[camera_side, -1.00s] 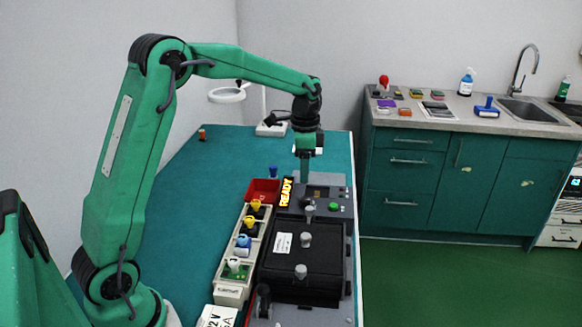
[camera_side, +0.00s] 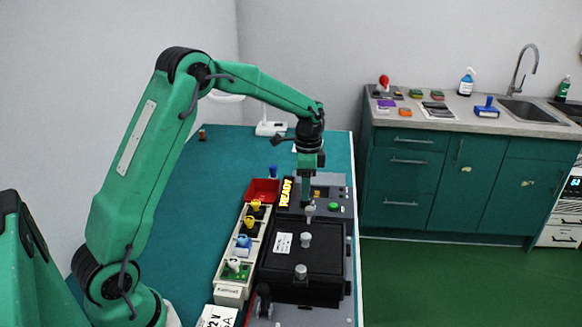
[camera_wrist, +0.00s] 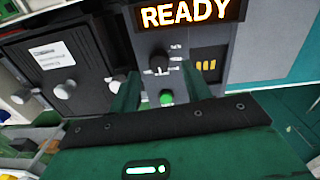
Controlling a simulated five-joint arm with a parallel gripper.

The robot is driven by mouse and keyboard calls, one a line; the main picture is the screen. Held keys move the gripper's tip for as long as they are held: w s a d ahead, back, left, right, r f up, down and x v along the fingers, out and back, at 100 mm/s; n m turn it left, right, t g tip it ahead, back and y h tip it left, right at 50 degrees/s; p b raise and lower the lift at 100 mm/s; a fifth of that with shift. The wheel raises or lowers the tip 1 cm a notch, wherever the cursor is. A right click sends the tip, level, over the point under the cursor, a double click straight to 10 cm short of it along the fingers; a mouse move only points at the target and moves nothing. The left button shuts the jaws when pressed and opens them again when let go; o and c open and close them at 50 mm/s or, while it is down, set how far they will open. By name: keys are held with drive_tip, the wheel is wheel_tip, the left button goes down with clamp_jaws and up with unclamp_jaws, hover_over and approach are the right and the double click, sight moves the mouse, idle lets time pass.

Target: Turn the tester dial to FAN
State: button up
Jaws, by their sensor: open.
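The tester dial (camera_wrist: 159,62) is a dark round knob with a pale pointer, on the grey tester panel (camera_wrist: 205,45). Small labels around it are too blurred to read, so I cannot tell its setting. My gripper (camera_wrist: 160,72) is open, with one green finger on each side of the dial in the wrist view. I cannot tell whether the fingers touch it. In the side view my gripper (camera_side: 306,202) points down at the panel and hides the dial. A lit display (camera_side: 286,192) reads READY; it also shows in the wrist view (camera_wrist: 190,12).
A green button (camera_wrist: 166,97) sits close to the dial. A black lid (camera_side: 290,268) with grey knobs (camera_side: 306,240) lies nearer the camera. A rack of coloured plugs (camera_side: 231,290) and a red tray (camera_side: 262,190) stand to the left. The teal table (camera_side: 195,220) is clear farther left.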

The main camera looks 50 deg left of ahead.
sight(305, 203)
drive_tip(key=shift+s+f, duration=0.1)
drive_tip(key=shift+f, duration=1.7)
drive_tip(key=c, duration=1)
